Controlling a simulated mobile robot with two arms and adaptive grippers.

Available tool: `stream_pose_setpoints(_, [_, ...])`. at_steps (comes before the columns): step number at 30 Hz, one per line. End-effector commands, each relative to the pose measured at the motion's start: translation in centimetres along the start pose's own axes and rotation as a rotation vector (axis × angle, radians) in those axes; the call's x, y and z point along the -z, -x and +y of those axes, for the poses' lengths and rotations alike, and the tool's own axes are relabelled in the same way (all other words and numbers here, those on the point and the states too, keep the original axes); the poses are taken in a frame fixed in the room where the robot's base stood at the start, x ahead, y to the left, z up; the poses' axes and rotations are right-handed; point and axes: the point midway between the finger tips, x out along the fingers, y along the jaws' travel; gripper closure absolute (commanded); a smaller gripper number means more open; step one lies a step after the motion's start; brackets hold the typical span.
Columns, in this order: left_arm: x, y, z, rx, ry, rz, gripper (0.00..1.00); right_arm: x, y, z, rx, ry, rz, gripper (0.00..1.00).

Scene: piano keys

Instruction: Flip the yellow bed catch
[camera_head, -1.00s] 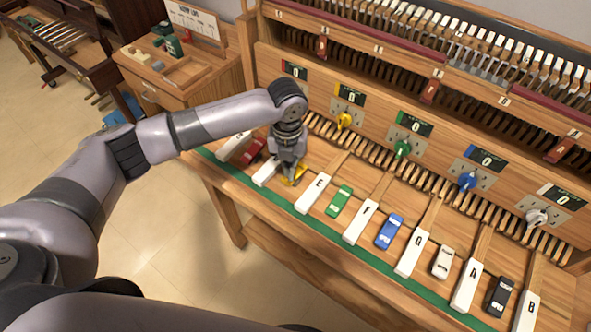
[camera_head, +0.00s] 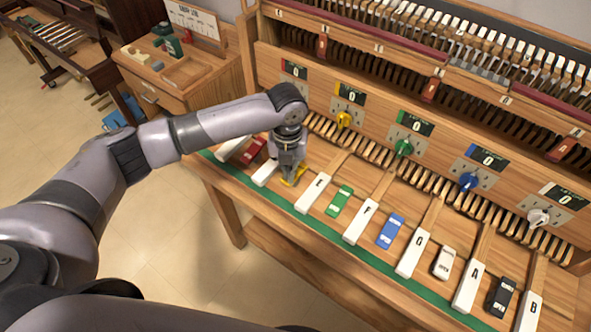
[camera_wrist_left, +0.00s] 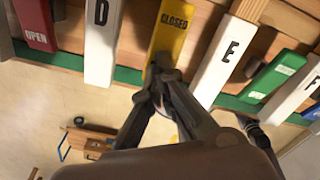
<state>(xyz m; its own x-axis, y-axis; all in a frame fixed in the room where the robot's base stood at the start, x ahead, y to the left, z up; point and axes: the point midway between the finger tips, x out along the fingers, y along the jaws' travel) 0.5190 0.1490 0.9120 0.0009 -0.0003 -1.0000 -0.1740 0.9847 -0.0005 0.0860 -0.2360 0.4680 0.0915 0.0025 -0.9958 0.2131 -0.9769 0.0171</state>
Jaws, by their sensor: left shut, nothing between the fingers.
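The yellow bed catch (camera_head: 297,173) lies on the wooden key bed between the white D key (camera_head: 265,172) and the white E key (camera_head: 312,196). In the left wrist view the yellow catch (camera_wrist_left: 173,30) shows its far part with the word CLOSED; its near end is hidden by my fingers. My left gripper (camera_head: 292,180) points down at the catch. It is shut and empty, with its fingertips (camera_wrist_left: 160,82) over the near end of the catch. I cannot tell whether they touch it.
A red catch (camera_wrist_left: 35,22) is left of the D key and a green catch (camera_head: 339,200) right of the E key. Blue, white and black catches follow to the right. A yellow knob (camera_head: 344,119) is on the upright panel behind. A green strip (camera_head: 270,221) edges the front.

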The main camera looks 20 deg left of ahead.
Motion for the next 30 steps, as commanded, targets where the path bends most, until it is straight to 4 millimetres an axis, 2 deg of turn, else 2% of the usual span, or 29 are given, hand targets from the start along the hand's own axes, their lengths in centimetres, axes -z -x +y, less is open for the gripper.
stream_pose_setpoints(21, [0.1, -1.2, 0.1, -0.002, 0.001, 0.002, 1.0, 0.0, -0.5, -0.2, 0.002, -0.001, 0.001, 0.6])
stream_pose_setpoints(26, [0.1, -0.8, 0.1, -0.002, 0.001, 0.003, 1.0, 0.0, -0.1, -0.2, 0.002, -0.001, 0.0, 0.6])
stream_pose_setpoints(30, [0.1, 0.3, 0.1, -0.002, 0.001, 0.002, 1.0, 0.1, 1.0, -0.2, 0.002, -0.001, 0.0, 0.6])
